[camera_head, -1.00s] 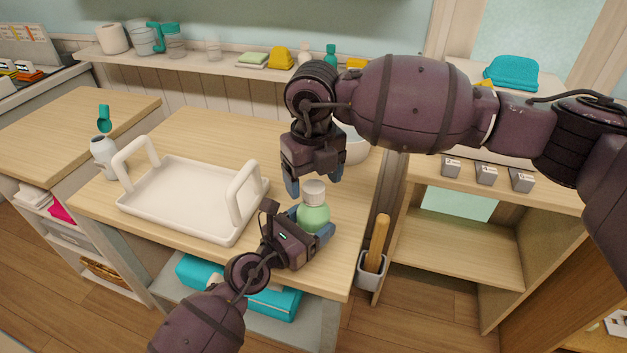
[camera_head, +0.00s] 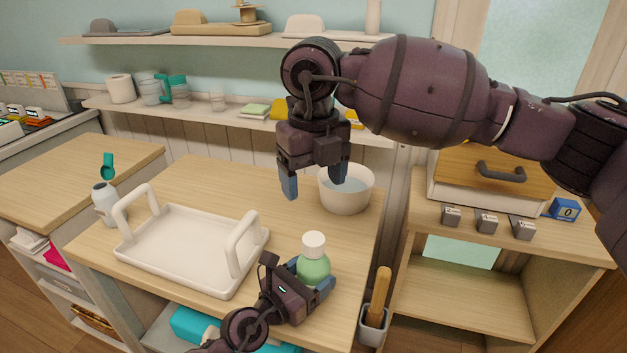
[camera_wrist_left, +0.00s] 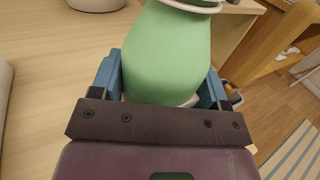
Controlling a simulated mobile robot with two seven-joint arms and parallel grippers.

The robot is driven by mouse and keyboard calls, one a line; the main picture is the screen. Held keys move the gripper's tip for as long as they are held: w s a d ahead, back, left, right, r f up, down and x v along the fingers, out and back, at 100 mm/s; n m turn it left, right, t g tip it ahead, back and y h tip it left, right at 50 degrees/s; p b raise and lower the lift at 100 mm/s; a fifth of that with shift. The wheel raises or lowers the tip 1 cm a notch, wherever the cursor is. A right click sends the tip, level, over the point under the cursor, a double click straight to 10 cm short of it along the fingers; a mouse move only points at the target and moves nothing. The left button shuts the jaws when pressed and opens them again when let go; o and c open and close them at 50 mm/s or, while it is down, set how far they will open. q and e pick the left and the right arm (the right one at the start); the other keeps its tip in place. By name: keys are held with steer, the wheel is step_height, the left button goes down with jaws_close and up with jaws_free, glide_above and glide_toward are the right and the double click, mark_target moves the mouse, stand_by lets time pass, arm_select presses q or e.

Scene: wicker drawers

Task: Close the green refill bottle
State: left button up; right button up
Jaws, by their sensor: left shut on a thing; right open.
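The green refill bottle (camera_head: 313,267) stands upright on the wooden counter near its front right corner. A white cap (camera_head: 313,245) sits on its top. My left gripper (camera_head: 313,287) is shut around the bottle's body from the front. In the left wrist view the green body (camera_wrist_left: 168,55) fills the space between the blue fingers, and a pale rim shows at the upper edge. My right gripper (camera_head: 314,184) is open and empty, pointing down, above and behind the bottle and clear of the cap.
A white tray with two handles (camera_head: 180,250) stands left of the bottle. A white bowl (camera_head: 345,192) sits behind it, near my right gripper. A white bottle (camera_head: 107,205) stands at the far left. A brush in a holder (camera_head: 376,310) is beside the counter's right edge.

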arm_select(q)
steer(key=o, duration=1.8)
steer(key=shift+s+a, duration=0.35)
steer(key=v, duration=0.9)
steer(key=shift+s+a, duration=0.25)
steer(key=shift+s, duration=0.05)
